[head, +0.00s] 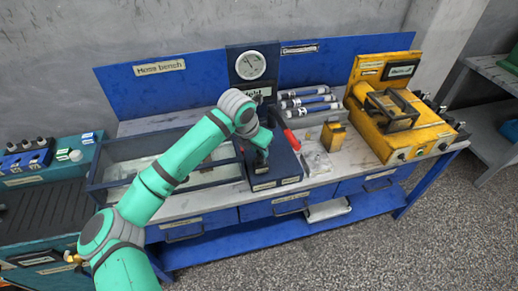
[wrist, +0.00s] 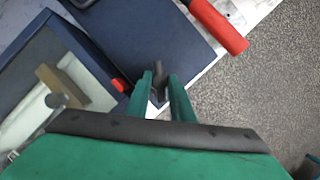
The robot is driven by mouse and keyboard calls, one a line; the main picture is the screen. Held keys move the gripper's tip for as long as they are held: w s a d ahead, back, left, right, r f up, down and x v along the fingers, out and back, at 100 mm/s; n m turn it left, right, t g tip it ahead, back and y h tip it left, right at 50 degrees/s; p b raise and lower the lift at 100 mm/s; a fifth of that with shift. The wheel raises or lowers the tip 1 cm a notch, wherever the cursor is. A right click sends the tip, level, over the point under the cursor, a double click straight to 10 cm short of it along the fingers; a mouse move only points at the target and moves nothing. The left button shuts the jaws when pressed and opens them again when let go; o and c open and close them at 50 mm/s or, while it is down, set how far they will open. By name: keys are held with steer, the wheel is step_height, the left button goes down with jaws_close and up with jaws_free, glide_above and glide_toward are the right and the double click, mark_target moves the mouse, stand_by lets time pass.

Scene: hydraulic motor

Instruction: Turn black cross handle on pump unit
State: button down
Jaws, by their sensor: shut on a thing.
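The pump unit is a dark blue block (head: 286,165) on the bench, with a round white gauge (head: 250,65) on its back panel. It fills the upper middle of the wrist view as a flat dark blue top (wrist: 150,35). The black cross handle (wrist: 158,70) shows there as a small dark piece between the fingertips. My gripper (wrist: 160,82) points down over the block and is shut on the handle. The fingers and palm hide much of the handle, so its full cross shape and angle cannot be told. In the head view my wrist largely covers this spot.
A red lever grip (head: 291,138) lies close to the right of my gripper, also in the wrist view (wrist: 220,25). A glass-walled tray (head: 130,180) stands left. A yellow machine (head: 400,115) and small yellow block (head: 334,136) stand right. Blue-white cylinders (head: 308,100) lie behind.

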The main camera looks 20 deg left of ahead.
steer(key=n+y, duration=0.2)
steer(key=n, duration=0.3)
steer(key=shift+r+n, duration=0.1)
steer(key=shift+n, duration=0.3)
stand_by(0.4)
steer(key=c, duration=1.5)
jaws_free()
steer(key=shift+d, duration=0.1)
steer(key=shift+c, duration=0.2)
steer(key=v, duration=1)
steer(key=shift+d+r, duration=0.15)
steer(key=shift+r, duration=0.2)
steer(key=shift+s+d, duration=0.1)
steer(key=shift+s, duration=0.05)
